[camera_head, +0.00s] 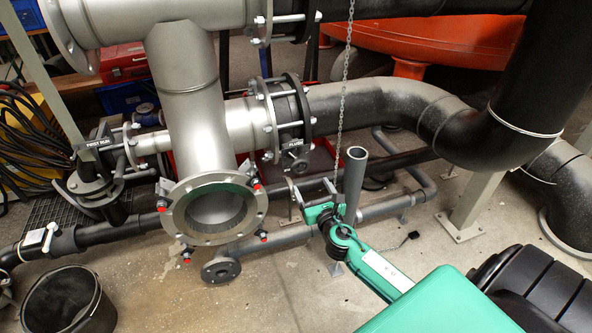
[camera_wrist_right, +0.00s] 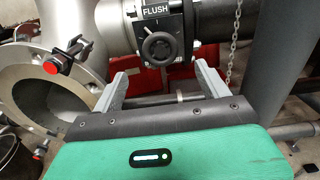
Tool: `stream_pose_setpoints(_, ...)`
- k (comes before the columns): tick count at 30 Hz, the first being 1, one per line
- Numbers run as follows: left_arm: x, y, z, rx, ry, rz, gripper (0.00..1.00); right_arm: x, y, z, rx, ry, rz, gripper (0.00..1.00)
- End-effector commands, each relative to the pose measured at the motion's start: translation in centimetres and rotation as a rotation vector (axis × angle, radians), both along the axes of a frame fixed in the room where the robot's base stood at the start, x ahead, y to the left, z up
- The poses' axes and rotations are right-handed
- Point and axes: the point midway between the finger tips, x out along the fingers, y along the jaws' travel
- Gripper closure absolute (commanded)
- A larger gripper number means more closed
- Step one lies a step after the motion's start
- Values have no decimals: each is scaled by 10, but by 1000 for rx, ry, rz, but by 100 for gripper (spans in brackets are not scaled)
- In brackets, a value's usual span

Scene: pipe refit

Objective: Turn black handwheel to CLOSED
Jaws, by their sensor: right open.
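The black handwheel (camera_head: 296,158) sits low on the flanged valve marked FLUSH, right of the large grey pipe tee. In the right wrist view the handwheel (camera_wrist_right: 160,47) faces me, below the FLUSH label (camera_wrist_right: 156,11). My right gripper (camera_head: 314,188) is open and empty, just in front of and below the handwheel. In the right wrist view its two fingers (camera_wrist_right: 161,72) point toward the wheel, one to each lower side; I see no contact. The CLOSED marking cannot be read. My left gripper is not in view.
An open flange (camera_head: 165,212) with red-tipped clamps is left of my gripper. A chain (camera_head: 345,80) and an upright grey pipe (camera_head: 354,180) stand close on the right. A black bucket (camera_head: 45,320) sits at lower left. Low pipes cross the floor.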

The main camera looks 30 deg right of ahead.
Motion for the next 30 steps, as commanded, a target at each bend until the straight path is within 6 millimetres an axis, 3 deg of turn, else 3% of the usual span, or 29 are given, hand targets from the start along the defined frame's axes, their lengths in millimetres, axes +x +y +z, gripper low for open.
stream_pose_setpoints(15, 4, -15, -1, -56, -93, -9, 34, 81, -19, -1, 1, 0, 0, 23)
stream_pose_setpoints(21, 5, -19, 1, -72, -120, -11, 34, 95, -23, -1, 3, 0, 0, 23)
stream_pose_setpoints(30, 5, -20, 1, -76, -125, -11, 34, 98, -23, -1, 2, 2, 1, 23)
